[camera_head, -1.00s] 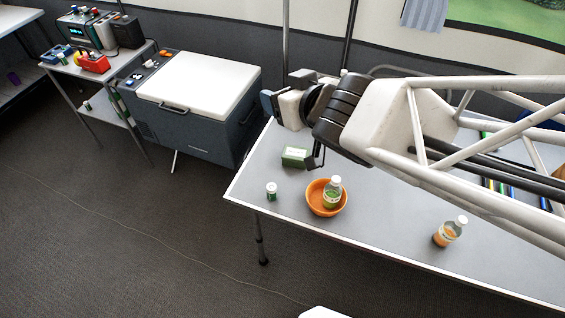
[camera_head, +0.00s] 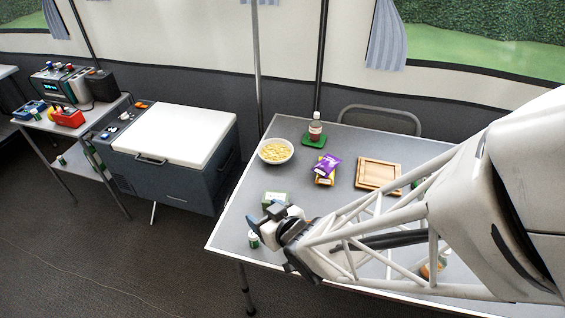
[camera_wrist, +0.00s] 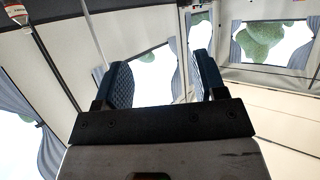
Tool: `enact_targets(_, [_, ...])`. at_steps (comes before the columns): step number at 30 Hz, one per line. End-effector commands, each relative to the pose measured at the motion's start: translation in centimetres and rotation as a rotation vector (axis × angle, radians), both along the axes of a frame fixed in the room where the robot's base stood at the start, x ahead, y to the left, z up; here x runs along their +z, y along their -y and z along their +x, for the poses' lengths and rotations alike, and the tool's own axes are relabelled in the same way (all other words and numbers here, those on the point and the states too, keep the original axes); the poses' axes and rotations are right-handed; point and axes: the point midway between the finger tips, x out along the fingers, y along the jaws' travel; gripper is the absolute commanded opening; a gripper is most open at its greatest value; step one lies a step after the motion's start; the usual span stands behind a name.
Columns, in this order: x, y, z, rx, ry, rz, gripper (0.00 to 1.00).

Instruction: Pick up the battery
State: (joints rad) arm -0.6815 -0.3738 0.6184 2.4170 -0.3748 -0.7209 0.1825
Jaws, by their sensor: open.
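No object is clearly identifiable as the battery. A small green-and-white cylinder (camera_head: 253,239) stands near the table's front left corner; I cannot tell whether it is a battery. Other small cylinders (camera_head: 62,160) are on the side stand's lower shelf, too small to identify. My gripper (camera_head: 264,214) is over the table's left front part, close to the small cylinder in the picture. In the wrist view its two dark blue padded fingers (camera_wrist: 162,80) are apart with nothing between them. That view faces the awning wall and windows.
The grey table (camera_head: 225,225) holds a green box (camera_head: 277,198), a bowl of yellow food (camera_head: 275,151), a bottle (camera_head: 315,130), a purple packet (camera_head: 328,165) and a wooden tray (camera_head: 378,174). A white-lidded cooler (camera_head: 175,135) and a side stand (camera_head: 85,127) are left.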

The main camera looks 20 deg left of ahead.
Motion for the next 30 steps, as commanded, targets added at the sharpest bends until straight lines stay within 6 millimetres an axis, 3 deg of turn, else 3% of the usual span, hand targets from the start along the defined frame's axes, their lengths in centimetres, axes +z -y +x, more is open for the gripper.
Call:
enact_targets(1, [-1.7, 0.0, 0.0, 0.0, -0.007, -0.004, 0.64])
enact_targets(6, [-6.4, 0.0, 0.0, -0.001, -0.005, -0.004, 0.64])
enact_targets(15, [-13.5, 0.0, 0.0, 0.001, -0.004, -0.003, 0.64])
enact_targets(22, [-16.1, 0.0, 0.0, 0.001, -0.002, 0.0, 0.64])
enact_targets(30, [-16.6, 0.0, 0.0, 0.001, 0.0, 0.0, 0.64])
